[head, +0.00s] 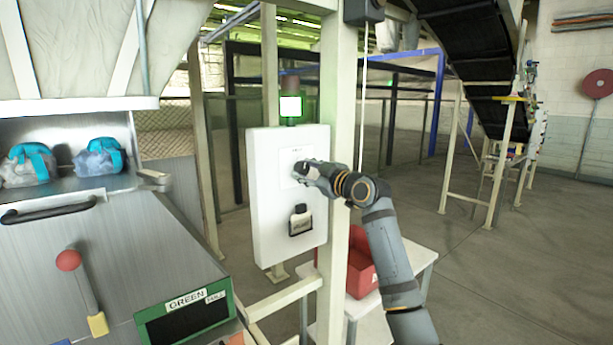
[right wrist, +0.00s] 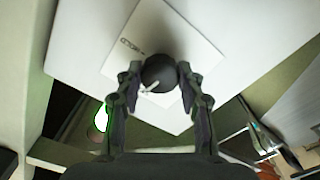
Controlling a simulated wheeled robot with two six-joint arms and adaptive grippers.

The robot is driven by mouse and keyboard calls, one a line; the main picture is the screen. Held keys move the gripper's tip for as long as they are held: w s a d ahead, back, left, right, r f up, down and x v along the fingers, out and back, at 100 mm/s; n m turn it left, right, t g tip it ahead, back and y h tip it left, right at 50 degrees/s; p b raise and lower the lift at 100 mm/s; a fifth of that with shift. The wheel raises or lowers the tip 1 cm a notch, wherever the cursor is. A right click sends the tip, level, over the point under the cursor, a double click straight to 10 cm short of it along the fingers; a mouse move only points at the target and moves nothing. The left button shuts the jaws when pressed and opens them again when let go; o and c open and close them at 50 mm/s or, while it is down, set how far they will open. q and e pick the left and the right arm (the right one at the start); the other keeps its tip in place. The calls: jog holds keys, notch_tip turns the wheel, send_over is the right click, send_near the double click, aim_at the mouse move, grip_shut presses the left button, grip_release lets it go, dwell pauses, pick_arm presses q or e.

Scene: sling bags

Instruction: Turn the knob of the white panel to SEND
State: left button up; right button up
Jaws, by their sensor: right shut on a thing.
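The white panel (head: 268,190) stands upright on a frame in the middle of the head view, and its face fills much of the right wrist view (right wrist: 88,38). The dark round knob (right wrist: 158,70) sits on a pale square plate (right wrist: 192,45) on the panel. A light pointer mark shows on the knob's near side in the right wrist view. Lettering beside the knob is too small to read surely. My right gripper (right wrist: 156,76) has its fingers on both sides of the knob, shut on it. In the head view the gripper (head: 303,171) hides the knob. My left gripper is not in view.
A lamp (head: 290,107) glows white-green above the panel. A black-and-white fitting (head: 300,220) is low on the panel. A red bin (head: 360,262) stands behind my right arm. At left are a red-knobbed lever (head: 70,262), a green-framed box (head: 186,310) and bags (head: 98,157) on a metal shelf.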

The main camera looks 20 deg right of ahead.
jog(key=shift+n, duration=0.8)
jog(key=o, duration=1.2)
jog(key=v, duration=1.2)
